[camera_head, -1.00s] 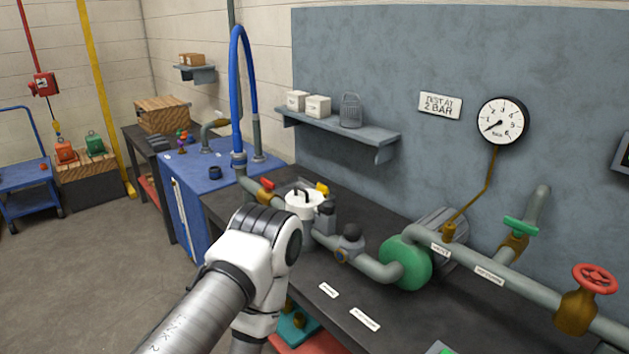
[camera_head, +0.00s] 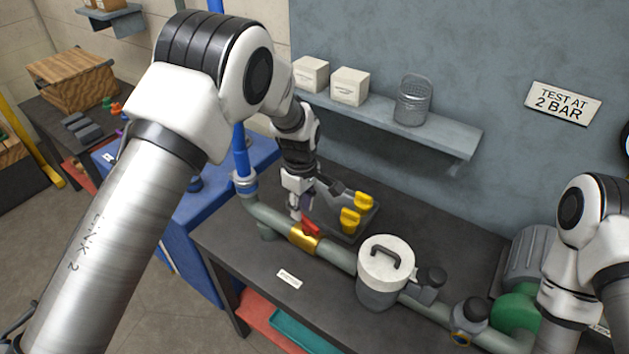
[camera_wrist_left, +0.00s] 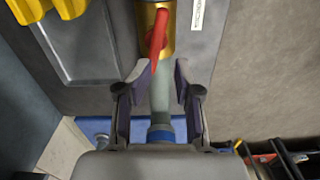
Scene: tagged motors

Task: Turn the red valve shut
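The red valve lever (camera_head: 311,228) sits on a brass valve body (camera_head: 303,238) in the grey pipe at the left part of the bench. In the left wrist view the lever (camera_wrist_left: 158,40) runs roughly along the pipe, slightly slanted, and the brass body (camera_wrist_left: 170,45) is behind it. My left gripper (camera_head: 299,205) is just above and left of the valve. In the left wrist view its fingers (camera_wrist_left: 158,78) are apart, with the lever's end near the left fingertip; contact is unclear. My right arm shows at the right edge; its gripper is out of view.
Yellow-handled parts (camera_head: 352,210) lie in a grey tray (camera_head: 372,222) behind the valve. A white-lidded pot (camera_head: 383,285) stands in the pipe to the right. A blue hose (camera_head: 241,150) rises at left. A shelf (camera_head: 440,135) hangs above.

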